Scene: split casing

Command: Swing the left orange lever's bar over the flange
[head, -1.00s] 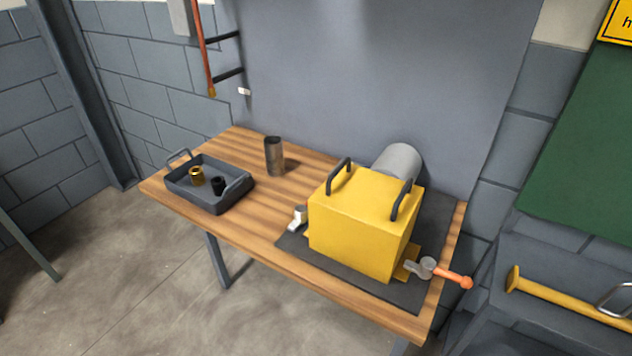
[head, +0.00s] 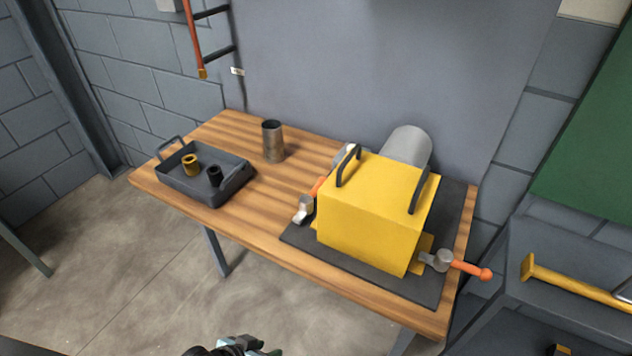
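The yellow casing (head: 366,222) sits on a dark mat on the wooden table, with two dark handles on top. At its left side is the left lever: a grey metal clamp piece (head: 304,208) and a short stretch of orange bar (head: 318,186) pointing back along the casing, partly hidden by it. The right lever's orange bar (head: 470,270) points outward to the right from its grey pivot. The left flange is mostly hidden. My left gripper (head: 262,347) just enters at the bottom edge, well in front of the table; its fingers are cut off. My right gripper is out of view.
A dark tray (head: 206,196) with a yellow and a black ring-like part stands at the table's left. A metal cylinder (head: 273,142) stands near the back. A grey cylinder (head: 407,146) lies behind the casing. Bare wood lies between the tray and mat.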

